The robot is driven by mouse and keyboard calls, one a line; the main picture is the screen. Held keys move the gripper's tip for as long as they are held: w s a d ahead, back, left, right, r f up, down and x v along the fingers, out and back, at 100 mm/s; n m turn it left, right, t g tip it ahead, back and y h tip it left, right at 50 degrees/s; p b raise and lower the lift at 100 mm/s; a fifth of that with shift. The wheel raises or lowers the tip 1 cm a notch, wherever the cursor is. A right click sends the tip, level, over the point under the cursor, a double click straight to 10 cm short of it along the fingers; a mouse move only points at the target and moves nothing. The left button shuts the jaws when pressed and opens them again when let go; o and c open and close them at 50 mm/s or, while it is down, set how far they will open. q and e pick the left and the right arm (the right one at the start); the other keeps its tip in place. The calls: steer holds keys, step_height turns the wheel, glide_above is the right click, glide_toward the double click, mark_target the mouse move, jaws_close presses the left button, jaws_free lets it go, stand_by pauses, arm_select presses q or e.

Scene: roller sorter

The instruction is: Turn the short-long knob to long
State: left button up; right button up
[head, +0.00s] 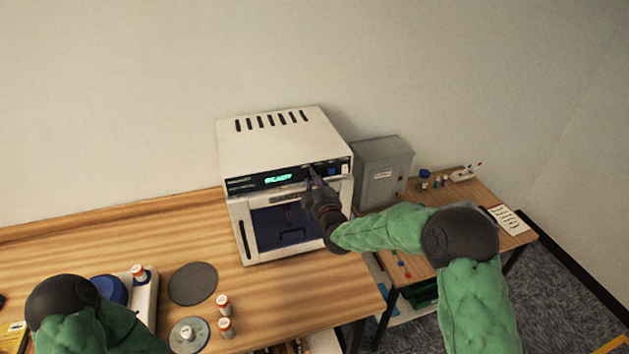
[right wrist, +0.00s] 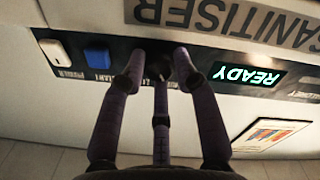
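The white sanitiser (head: 270,145) stands on the wooden table, its green display reading READY. My right gripper (head: 309,175) is at its front panel, right of the display in the head view. The right wrist view shows the panel upside down. There my right gripper's (right wrist: 158,62) fingers stand apart around a dark knob (right wrist: 160,66), which they largely cover. Whether they touch it is unclear. The knob's pointer and most of its lettering are hidden, so its setting cannot be read. My left arm is at the lower left; its gripper is not visible.
A blue button (right wrist: 96,55) and a white switch (right wrist: 57,56) sit beside the knob on the panel. A grey box (head: 383,172) stands right of the sanitiser.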

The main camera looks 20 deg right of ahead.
jaws_close()
steer(key=shift+m+b, duration=5.9)
steer(key=shift+b, duration=1.5)
steer(key=shift+r, duration=0.1)
steer(key=shift+d, duration=0.1)
